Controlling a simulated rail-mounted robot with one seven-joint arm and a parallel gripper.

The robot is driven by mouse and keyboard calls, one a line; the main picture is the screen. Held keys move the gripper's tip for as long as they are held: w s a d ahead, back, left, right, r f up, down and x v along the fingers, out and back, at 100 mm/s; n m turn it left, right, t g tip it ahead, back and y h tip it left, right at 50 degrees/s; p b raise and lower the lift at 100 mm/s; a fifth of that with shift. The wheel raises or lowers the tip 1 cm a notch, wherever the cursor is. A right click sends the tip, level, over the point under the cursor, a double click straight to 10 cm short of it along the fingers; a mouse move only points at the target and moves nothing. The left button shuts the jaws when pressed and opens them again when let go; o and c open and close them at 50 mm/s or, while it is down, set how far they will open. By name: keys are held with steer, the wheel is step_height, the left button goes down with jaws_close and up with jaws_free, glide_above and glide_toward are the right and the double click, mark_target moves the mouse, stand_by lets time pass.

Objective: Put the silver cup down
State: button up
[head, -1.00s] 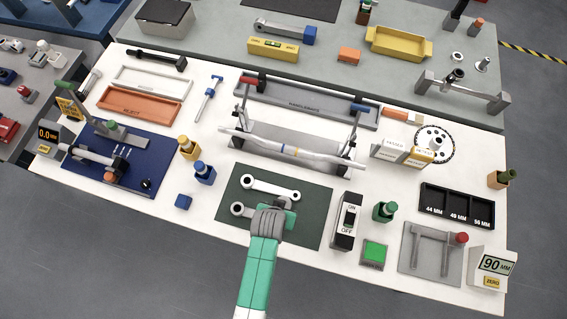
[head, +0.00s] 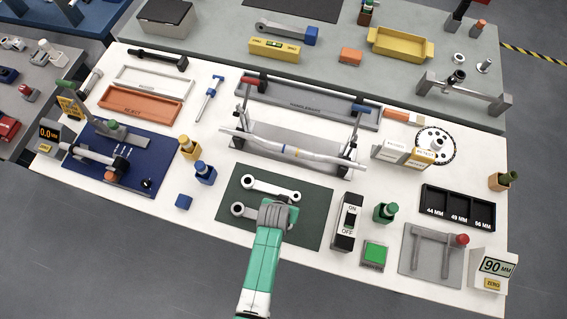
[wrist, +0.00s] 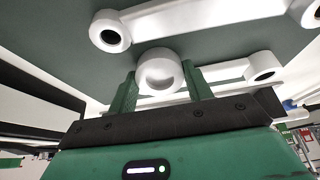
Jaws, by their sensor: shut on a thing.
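In the wrist view a round silver-white thing with a raised rim, which I take for the silver cup (wrist: 160,70), sits between the two green fingers of my gripper (wrist: 162,85). The fingers are shut on its sides. In the head view my gripper (head: 276,212) is over the dark green mat (head: 312,215) and hides the cup. Behind the cup in the wrist view lie two pale crank arms, the farther one (wrist: 200,18) and the nearer one (wrist: 225,70). I cannot tell whether the cup touches the mat or the nearer crank arm.
The mat's right part is bare. An ON/OFF switch box (head: 347,222) and a green button (head: 374,254) stand right of it. Blue and yellow bottles (head: 204,172) stand to its left. A bar on a stand (head: 292,151) lies behind it. A three-slot tray (head: 457,207) is farther right.

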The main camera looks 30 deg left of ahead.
steer(key=shift+r, duration=0.1)
steer(key=shift+r, duration=0.3)
steer(key=v, duration=0.3)
steer(key=shift+w, duration=0.2)
steer(key=s+d+r+b, duration=0.1)
steer(key=s+d, duration=0.3)
steer(key=s, duration=1)
steer(key=shift+s+r, duration=0.3)
steer(key=shift+d, duration=0.1)
steer(key=w+d+r+m+p, duration=0.1)
steer(key=w+d+r, duration=0.3)
steer(key=w+r, duration=0.5)
steer(key=w+d+r+m+h+p, duration=0.1)
steer(key=w+d+r, duration=0.3)
steer(key=w+r, duration=0.5)
steer(key=shift+w+r+p, duration=0.3)
steer(key=shift+r+p, duration=0.45)
steer(key=shift+r, duration=0.1)
